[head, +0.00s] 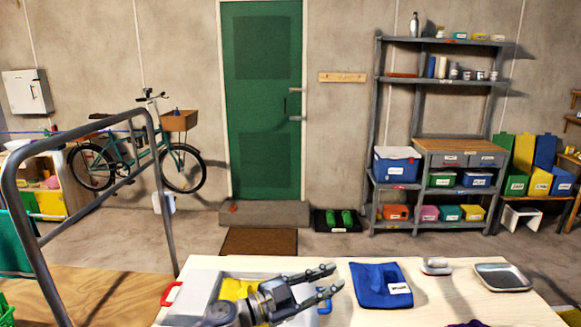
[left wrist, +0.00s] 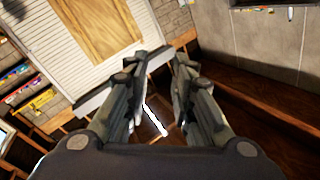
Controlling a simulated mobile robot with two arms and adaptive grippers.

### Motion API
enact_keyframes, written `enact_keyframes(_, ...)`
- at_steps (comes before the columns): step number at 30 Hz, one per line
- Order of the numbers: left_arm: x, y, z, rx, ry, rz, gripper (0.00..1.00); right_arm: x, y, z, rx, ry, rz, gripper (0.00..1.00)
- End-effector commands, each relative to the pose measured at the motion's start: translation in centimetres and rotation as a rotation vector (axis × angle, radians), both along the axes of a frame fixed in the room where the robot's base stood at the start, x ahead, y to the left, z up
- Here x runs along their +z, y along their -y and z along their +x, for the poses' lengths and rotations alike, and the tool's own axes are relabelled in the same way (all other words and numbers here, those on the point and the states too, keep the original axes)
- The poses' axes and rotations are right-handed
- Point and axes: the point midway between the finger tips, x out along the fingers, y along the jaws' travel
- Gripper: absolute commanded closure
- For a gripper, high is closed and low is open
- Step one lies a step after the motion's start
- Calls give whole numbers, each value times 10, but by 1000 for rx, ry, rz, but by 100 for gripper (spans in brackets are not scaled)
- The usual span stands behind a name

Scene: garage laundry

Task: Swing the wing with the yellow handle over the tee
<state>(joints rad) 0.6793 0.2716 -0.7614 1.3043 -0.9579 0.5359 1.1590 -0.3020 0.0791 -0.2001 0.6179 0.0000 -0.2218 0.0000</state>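A pale folding board (head: 196,290) lies on the table, partly covered by my left arm. A red handle (head: 172,293) sticks out at its left edge and a blue handle (head: 324,299) at its right. A yellow patch (head: 236,288) shows on the board; it looks like cloth, perhaps the tee, but my arm hides much of it. I cannot make out a yellow handle. My left gripper (head: 335,276) is above the board's right side, fingers pointing right, apart and empty. The left wrist view also shows its fingers (left wrist: 160,66) apart. My right gripper is not in view.
On the pale table (head: 420,305), a folded blue cloth (head: 381,286), a small light object (head: 436,266) and a metal tray (head: 502,277) lie to the right. A grey metal rail (head: 95,130) stands at left. Shelves (head: 440,140) and a green door (head: 264,100) are far behind.

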Motion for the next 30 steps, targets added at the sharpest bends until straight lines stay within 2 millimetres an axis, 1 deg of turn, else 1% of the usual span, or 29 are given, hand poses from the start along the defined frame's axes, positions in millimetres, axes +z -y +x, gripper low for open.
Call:
enact_keyframes(1, 4, -6, -2, 87, -6, -73, 77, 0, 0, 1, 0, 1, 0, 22)
enact_keyframes(2, 7, -12, 0, 145, -10, -109, 77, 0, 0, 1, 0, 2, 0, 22)
enact_keyframes(4, 8, -32, 3, 284, -35, -179, 77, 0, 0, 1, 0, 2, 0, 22)
enact_keyframes(5, 7, -42, 4, 346, -51, -204, 77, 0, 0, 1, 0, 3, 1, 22)
enact_keyframes(7, -2, -68, 3, 489, -102, -242, 77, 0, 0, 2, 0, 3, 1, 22)
enact_keyframes(8, -7, -81, 2, 551, -128, -252, 77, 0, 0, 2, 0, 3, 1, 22)
enact_keyframes(9, -17, -98, -1, 630, -170, -259, 77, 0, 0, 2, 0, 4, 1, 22)
enact_keyframes(11, -34, -125, -9, 746, -240, -255, 77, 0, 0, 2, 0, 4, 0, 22)
enact_keyframes(12, -48, -142, -16, 819, -295, -244, 77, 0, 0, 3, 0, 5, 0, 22)
enact_keyframes(14, -71, -167, -32, 920, -383, -216, 77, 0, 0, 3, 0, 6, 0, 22)
enact_keyframes(15, -87, -183, -45, 981, -446, -189, 77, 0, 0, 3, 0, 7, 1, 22)
enact_keyframes(17, -112, -206, -69, 1061, -546, -137, 77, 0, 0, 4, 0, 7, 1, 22)
enact_keyframes(18, -129, -219, -88, 1107, -618, -97, 77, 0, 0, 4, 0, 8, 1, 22)
enact_keyframes(20, -152, -236, -119, 1160, -726, -27, 77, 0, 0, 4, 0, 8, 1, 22)
enact_keyframes(21, -166, -246, -141, 1186, -796, 23, 77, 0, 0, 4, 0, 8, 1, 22)
enact_keyframes(23, -182, -257, -173, 1209, -889, 94, 77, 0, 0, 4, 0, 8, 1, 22)
enact_keyframes(24, -191, -262, -193, 1216, -944, 137, 77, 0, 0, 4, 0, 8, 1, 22)
enact_keyframes(27, -206, -272, -236, 1217, -1059, 231, 77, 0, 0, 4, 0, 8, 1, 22)
enact_keyframes(30, -214, -278, -273, 1205, -1152, 314, 77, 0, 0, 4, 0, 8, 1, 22)
